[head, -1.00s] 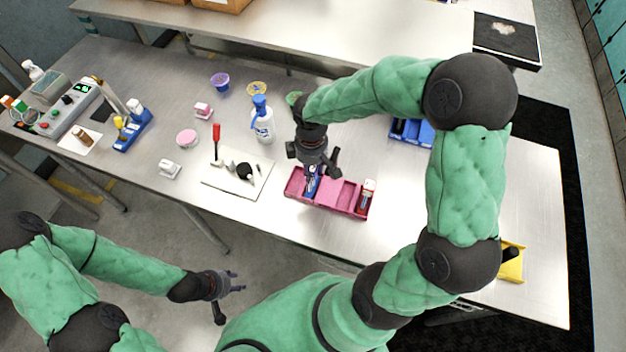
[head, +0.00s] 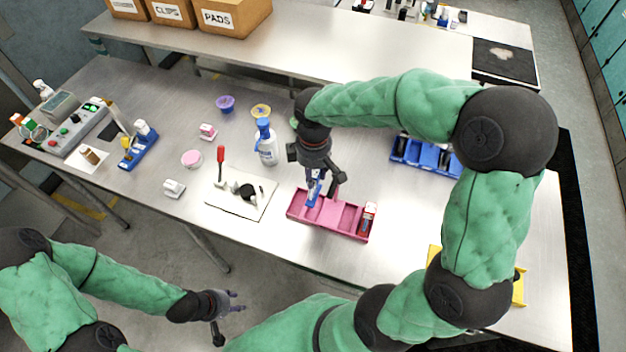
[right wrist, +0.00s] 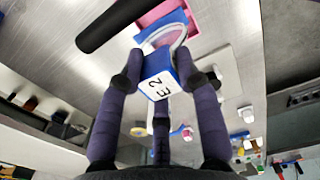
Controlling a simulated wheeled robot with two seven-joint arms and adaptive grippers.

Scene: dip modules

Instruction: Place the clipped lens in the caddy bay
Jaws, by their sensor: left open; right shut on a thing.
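The pink caddy (head: 342,219) stands near the table's front edge with its bays side by side; a red-and-white item (head: 368,218) stands in its right end. My right gripper (head: 317,182) points down over the caddy's left part. It is shut on a blue clip (head: 313,193), whose white label (right wrist: 159,86) reads "E2" in the right wrist view. A pale, clear-looking ring, apparently the lens (right wrist: 176,36), shows beyond the clip there. Whether the clip touches the caddy I cannot tell. My left gripper (head: 234,301) is open and empty, off the table's front edge.
Left of the caddy lies a white mat (head: 228,203) with small dark parts and a red-handled tool. A spray bottle (head: 267,148) stands behind the mat. A blue bin (head: 405,152) is behind to the right, and a yellow holder (head: 520,288) at far right.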

